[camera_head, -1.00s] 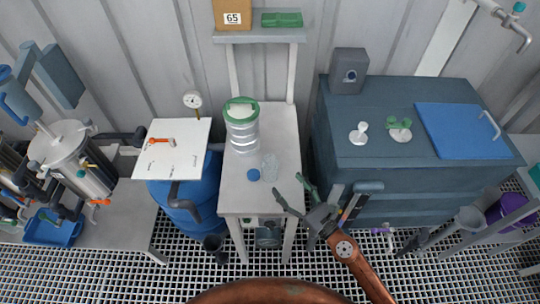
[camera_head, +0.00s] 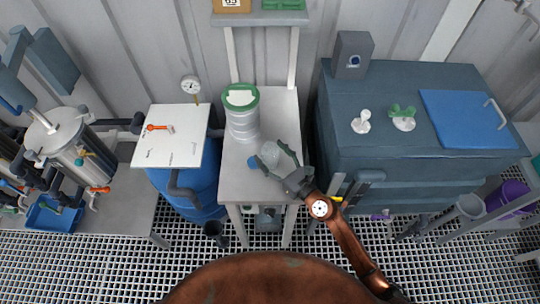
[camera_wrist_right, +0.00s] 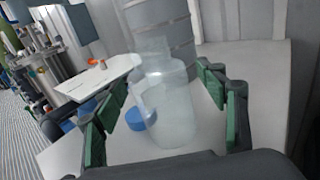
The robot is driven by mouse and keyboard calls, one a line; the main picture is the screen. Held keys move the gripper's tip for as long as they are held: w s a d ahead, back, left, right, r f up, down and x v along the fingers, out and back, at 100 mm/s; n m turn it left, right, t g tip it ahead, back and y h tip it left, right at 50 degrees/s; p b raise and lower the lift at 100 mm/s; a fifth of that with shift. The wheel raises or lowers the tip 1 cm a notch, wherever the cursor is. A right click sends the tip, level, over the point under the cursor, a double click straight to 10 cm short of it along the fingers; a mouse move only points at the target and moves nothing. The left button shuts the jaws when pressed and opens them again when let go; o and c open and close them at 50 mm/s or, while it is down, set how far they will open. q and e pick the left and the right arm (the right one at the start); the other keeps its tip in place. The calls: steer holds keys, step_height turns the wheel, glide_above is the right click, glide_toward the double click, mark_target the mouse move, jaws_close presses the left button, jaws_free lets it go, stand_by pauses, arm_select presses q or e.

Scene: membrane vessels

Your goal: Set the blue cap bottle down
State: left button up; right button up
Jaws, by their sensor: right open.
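A clear, translucent bottle (camera_head: 270,153) stands upright on the narrow light table (camera_head: 238,186). A round blue cap (camera_head: 253,163) lies on the table beside its base, apart from its neck. In the right wrist view the bottle (camera_wrist_right: 168,105) stands between my right fingers, and the blue cap (camera_wrist_right: 140,119) shows left of its base. My right gripper (camera_head: 280,163) reaches in from the lower right. It is open, with green-padded fingers (camera_wrist_right: 165,115) on either side of the bottle. I cannot tell whether a finger touches it. My left gripper is not in view.
A large ribbed container with a green rim (camera_head: 242,112) stands just behind the bottle. A shelf (camera_head: 260,19) rises at the table's back. A white-topped blue barrel (camera_head: 185,150) is left, and a dark cabinet (camera_head: 390,160) is right. The table's front left is clear.

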steer(key=c, duration=1.4)
steer(key=shift+r, duration=0.2)
